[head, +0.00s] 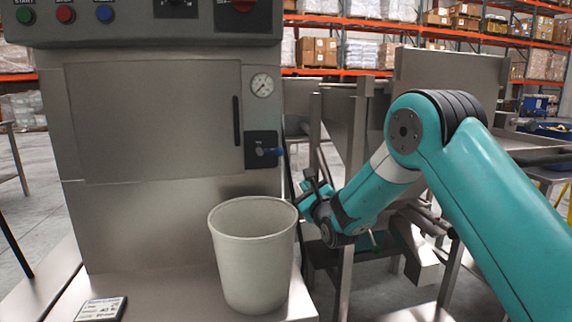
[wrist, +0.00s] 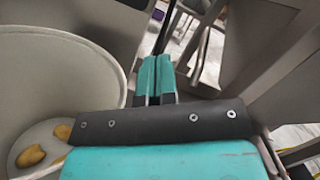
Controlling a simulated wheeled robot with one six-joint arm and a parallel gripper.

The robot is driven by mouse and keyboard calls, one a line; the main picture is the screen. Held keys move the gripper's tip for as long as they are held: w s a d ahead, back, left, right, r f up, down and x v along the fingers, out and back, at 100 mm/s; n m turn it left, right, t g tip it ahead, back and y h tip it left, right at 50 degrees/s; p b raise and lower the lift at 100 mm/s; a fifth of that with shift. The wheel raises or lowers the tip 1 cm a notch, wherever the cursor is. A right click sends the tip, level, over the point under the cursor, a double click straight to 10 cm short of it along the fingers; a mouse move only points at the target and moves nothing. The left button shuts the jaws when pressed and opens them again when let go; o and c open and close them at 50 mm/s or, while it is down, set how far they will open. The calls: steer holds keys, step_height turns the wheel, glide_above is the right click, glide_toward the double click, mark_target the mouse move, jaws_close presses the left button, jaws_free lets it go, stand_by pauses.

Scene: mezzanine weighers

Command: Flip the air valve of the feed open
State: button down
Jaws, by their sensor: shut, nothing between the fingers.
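The air valve (head: 268,152) sits on a dark plate on the front of the steel cabinet, below a round gauge. The valve cannot be made out in the wrist view.
The pale bucket (head: 252,260) stands on the steel ledge below the valve; the wrist view shows yellowish pieces (wrist: 31,156) inside. A small label card (head: 101,309) lies at left. Steel frames and chutes (head: 360,120) stand on the right, close to my arm.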

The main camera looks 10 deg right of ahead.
mark_target(270, 151)
steer(key=a+r+b+x, duration=0.1)
steer(key=r+x, duration=0.1)
steer(key=x, duration=1.1)
steer(key=shift+s+a+r, duration=0.15)
steer(key=shift+s+a, duration=0.1)
steer(key=shift+s, duration=0.1)
